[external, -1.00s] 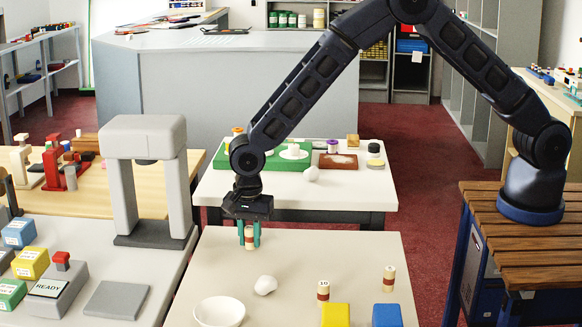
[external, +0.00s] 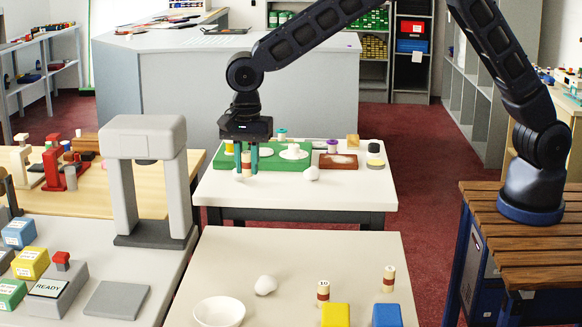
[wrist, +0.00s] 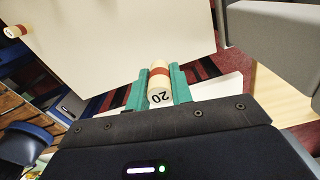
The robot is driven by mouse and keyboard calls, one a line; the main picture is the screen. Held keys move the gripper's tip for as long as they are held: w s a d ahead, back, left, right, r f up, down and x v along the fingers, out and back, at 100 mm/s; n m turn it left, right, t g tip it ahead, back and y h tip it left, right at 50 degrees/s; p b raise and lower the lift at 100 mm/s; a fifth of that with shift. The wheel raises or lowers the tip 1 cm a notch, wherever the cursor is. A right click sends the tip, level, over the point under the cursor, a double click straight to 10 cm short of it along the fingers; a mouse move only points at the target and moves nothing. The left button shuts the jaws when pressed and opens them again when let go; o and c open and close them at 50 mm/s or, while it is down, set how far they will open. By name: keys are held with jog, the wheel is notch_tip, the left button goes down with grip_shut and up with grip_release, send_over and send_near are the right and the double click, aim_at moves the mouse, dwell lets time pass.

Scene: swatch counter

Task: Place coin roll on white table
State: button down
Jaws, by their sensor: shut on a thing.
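My gripper (external: 246,172) is shut on a coin roll (external: 246,160), a cream cylinder with a red-brown band. The roll also shows between the teal fingers in the wrist view (wrist: 159,76), with "20" on its end. In the external view the gripper appears at the left part of the white table (external: 345,190), in front of the green tray. I cannot tell whether the roll touches the tabletop. Part of the roll is hidden by the fingers.
The green tray (external: 268,164), a white lump (external: 311,174) and a brown tray (external: 338,161) stand on the white table. The nearer cream table (external: 310,250) holds a bowl (external: 219,311) and two other rolls (external: 323,292). The white table's front right is clear.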

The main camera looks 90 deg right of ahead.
jog(key=shift+d+r, duration=0.1)
jog(key=shift+r, duration=0.25)
jog(key=w+d+r+m, duration=0.15)
jog(key=d+m, duration=0.55)
jog(key=d, duration=2.4)
jog(key=s+d+r+m, duration=0.1)
jog(key=s+d+m, duration=0.15)
jog(key=d, duration=0.85)
jog(key=s+d+r+m, duration=0.15)
jog(key=s+d, duration=0.25)
jog(key=d, duration=0.6)
jog(key=s+d+r+m, duration=0.1)
jog(key=s+d+m, duration=0.25)
jog(key=d, duration=0.75)
notch_tip(320, 180, down, 20)
jog(key=shift+r, duration=0.15)
jog(key=c, duration=1.2)
grip_release()
jog(key=shift+a, duration=0.1)
jog(key=shift+c, duration=0.2)
